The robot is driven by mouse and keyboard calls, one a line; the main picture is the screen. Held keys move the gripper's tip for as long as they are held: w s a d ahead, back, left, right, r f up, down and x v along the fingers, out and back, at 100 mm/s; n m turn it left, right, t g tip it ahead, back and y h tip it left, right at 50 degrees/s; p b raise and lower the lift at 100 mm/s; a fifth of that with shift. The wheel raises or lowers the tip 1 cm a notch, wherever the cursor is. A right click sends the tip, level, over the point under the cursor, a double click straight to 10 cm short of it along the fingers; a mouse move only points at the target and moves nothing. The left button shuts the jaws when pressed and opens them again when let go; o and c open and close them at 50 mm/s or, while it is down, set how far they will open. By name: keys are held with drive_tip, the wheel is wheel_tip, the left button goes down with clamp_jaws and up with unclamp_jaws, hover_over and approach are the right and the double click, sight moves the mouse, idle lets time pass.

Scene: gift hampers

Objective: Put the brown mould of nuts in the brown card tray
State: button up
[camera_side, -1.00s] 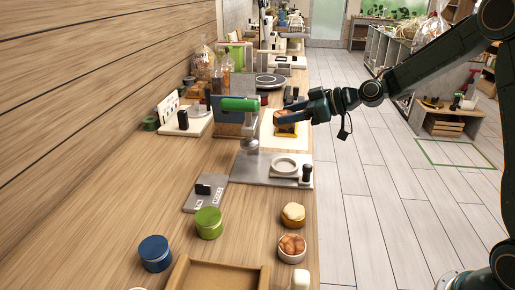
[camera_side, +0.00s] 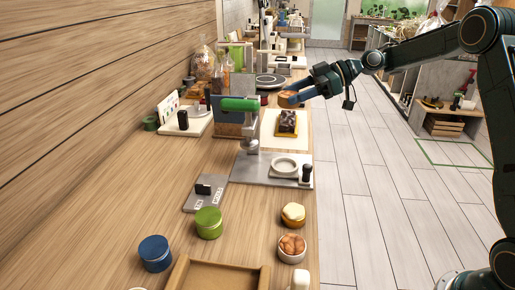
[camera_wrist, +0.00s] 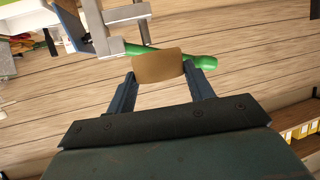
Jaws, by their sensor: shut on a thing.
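My gripper (camera_side: 297,94) is shut on a small brown mould (camera_side: 287,98), holding it in the air above the far part of the counter. In the wrist view the mould (camera_wrist: 158,65) is a plain tan-brown piece between both fingers; its contents are hidden there. In the side view it is too small to make out the nuts. The brown card tray (camera_side: 265,277) lies at the near edge of the side view, cut off by the frame, and its visible floor is bare. My gripper is far from it.
A dark-topped block with a yellowish base (camera_side: 287,123) sits on a cream board (camera_side: 270,143). A machine with a green cylinder (camera_side: 239,104) stands left of it.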

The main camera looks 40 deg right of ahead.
hover_over(291, 167)
wheel_tip(291, 167, down, 16)
drive_tip(key=shift+w+r, duration=0.1)
drive_tip(key=shift+r, duration=0.05)
idle(0.5)
drive_tip(key=shift+f, duration=1.95)
drive_tip(key=shift+f, duration=0.2)
drive_tip(key=o, duration=1)
drive_tip(key=v, duration=1.4)
drive_tip(key=shift+a+r, duration=0.15)
drive_tip(key=shift+r, duration=0.05)
